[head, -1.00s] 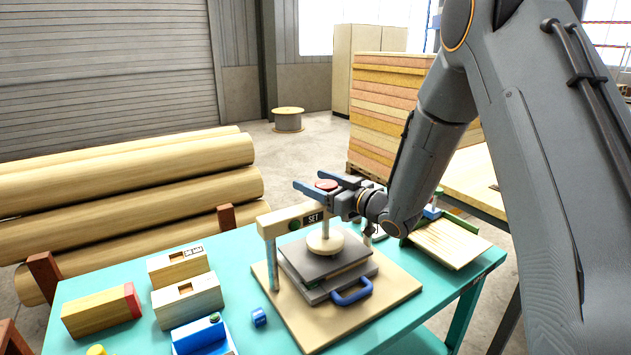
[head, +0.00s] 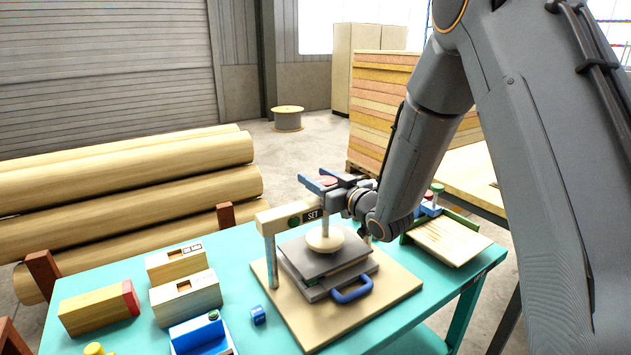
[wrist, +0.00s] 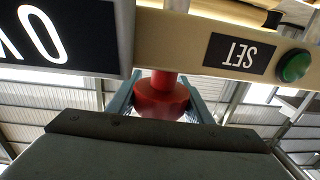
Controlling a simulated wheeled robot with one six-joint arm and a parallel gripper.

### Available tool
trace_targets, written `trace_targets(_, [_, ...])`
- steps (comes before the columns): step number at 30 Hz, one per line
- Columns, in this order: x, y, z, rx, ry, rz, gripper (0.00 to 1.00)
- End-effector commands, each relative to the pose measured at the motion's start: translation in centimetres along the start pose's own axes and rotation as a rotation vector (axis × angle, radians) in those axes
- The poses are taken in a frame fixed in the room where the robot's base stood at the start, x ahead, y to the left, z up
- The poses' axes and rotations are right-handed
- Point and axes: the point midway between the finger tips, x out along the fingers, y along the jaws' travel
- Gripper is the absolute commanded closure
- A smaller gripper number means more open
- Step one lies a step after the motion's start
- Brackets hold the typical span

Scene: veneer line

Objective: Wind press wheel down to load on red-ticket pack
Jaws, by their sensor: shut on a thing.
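The press stands on a pale board (head: 385,307) on the teal table. Its cream crossbar (head: 278,217) carries a SET label and a green button (head: 295,221). My gripper (head: 320,182) is above the crossbar, shut on the red press wheel (head: 328,182). In the wrist view the red wheel (wrist: 161,97) sits between both fingers. Below, a round wooden foot (head: 325,239) on the spindle rests on or just above the upper grey plate (head: 300,257); I cannot tell which. The pack between the grey plates is mostly hidden, and no red ticket is readable on it.
A blue handle (head: 352,291) sticks out at the press front. A red-ended wooden block (head: 100,307), two notched blocks (head: 187,297) and a blue tray (head: 203,338) are on the left. A green-edged wooden board (head: 447,240) lies on the right.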

Motion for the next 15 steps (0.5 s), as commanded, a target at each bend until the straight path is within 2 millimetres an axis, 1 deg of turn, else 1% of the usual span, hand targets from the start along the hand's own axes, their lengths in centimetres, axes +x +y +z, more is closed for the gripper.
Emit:
trace_targets(1, [0.1,-0.1,0.1,0.001,0.0,0.034,0.76])
trace_targets(15, [-0.3,1.4,0.1,0.001,0.0,0.473,0.76])
